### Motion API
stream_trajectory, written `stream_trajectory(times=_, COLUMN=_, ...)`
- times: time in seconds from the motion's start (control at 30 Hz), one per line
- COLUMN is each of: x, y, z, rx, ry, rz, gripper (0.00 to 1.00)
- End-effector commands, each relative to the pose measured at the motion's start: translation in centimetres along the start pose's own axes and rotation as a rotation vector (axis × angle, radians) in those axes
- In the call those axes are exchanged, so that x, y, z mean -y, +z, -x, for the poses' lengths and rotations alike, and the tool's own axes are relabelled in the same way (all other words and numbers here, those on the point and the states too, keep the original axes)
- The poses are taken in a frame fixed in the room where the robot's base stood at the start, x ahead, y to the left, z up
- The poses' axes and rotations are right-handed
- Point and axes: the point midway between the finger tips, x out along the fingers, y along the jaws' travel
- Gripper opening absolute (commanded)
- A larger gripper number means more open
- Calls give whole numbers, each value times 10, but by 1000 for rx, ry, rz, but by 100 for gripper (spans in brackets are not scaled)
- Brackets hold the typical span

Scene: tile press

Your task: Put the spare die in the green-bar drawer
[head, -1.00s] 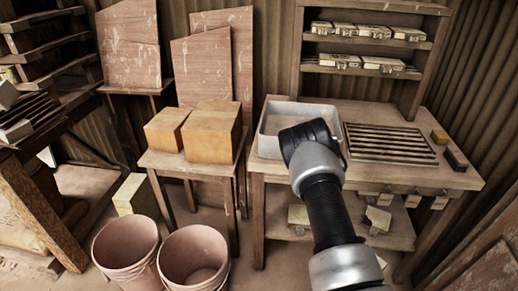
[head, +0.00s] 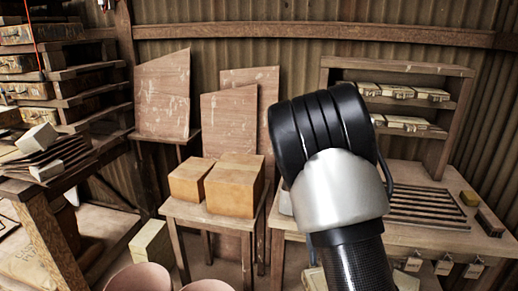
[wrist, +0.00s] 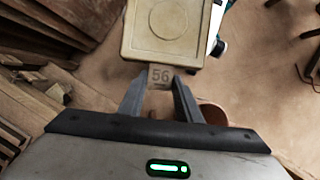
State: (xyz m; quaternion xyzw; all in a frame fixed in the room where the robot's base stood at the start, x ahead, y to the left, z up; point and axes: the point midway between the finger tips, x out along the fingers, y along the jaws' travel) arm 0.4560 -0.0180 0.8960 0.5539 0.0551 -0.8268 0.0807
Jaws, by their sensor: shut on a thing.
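In the wrist view my gripper (wrist: 160,98) is shut on a small tab marked "56". The tab joins a square cream block (wrist: 167,30) with a round outline on its face, which looks like the die. The block is held out beyond the fingertips, over the floor, and its far edge is cut off by the frame. In the head view my arm hides the gripper and block. I cannot make out a drawer with a green bar in either view.
A bench (head: 415,232) with a slatted rack (head: 428,208) and tags under its front edge stands right. A small table (head: 215,217) holds two tan blocks (head: 233,184). Pink buckets (head: 140,278) stand in front. A shelved rack (head: 92,97) with cases is at left.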

Motion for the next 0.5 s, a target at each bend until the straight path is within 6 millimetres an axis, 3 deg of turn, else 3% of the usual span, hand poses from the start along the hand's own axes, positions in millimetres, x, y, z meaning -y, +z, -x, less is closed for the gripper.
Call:
stream_trajectory(times=0.17, x=15, y=3, z=38, rx=-2, ry=-70, rz=-171, gripper=0)
stream_trajectory(times=0.37, x=15, y=4, z=38, rx=2, ry=-78, rz=-185, gripper=0)
stream_trajectory(times=0.5, x=16, y=14, z=57, rx=6, ry=-74, rz=-184, gripper=0)
